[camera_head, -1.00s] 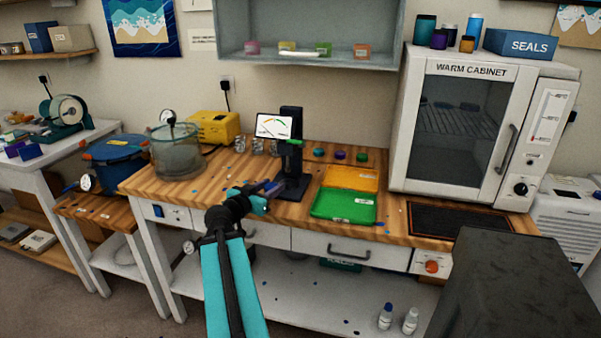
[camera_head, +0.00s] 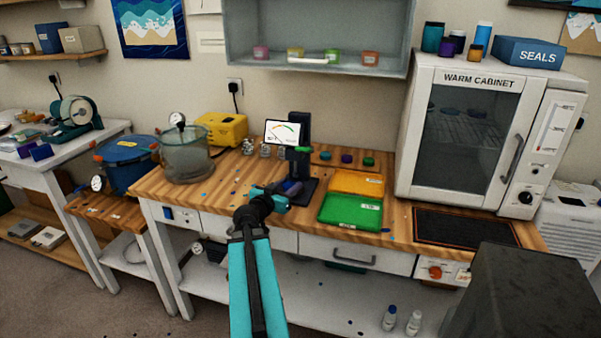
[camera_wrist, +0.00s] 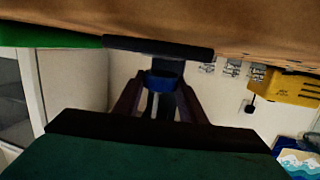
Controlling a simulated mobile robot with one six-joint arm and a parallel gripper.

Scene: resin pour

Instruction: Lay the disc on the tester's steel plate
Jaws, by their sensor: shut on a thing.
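The tester (camera_head: 303,130) is a black stand with a green head and a dial screen (camera_head: 285,132), on the wooden bench. Its black base also shows upside down in the wrist view (camera_wrist: 160,47). My gripper (camera_head: 291,187) is in front of the tester, at its base, below the green head. In the wrist view my gripper's dark fingers (camera_wrist: 160,88) are shut on a blue disc (camera_wrist: 164,80), seen edge-on. I cannot make out the disc clearly in the head view. The steel plate is not distinguishable; my gripper hides part of the base.
A green and orange tray (camera_head: 350,211) lies just right of the tester. Several coloured discs (camera_head: 346,158) sit behind it. Small metal pieces (camera_head: 264,150) and a glass pot (camera_head: 187,155) stand left. The warm cabinet (camera_head: 470,125) is at right.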

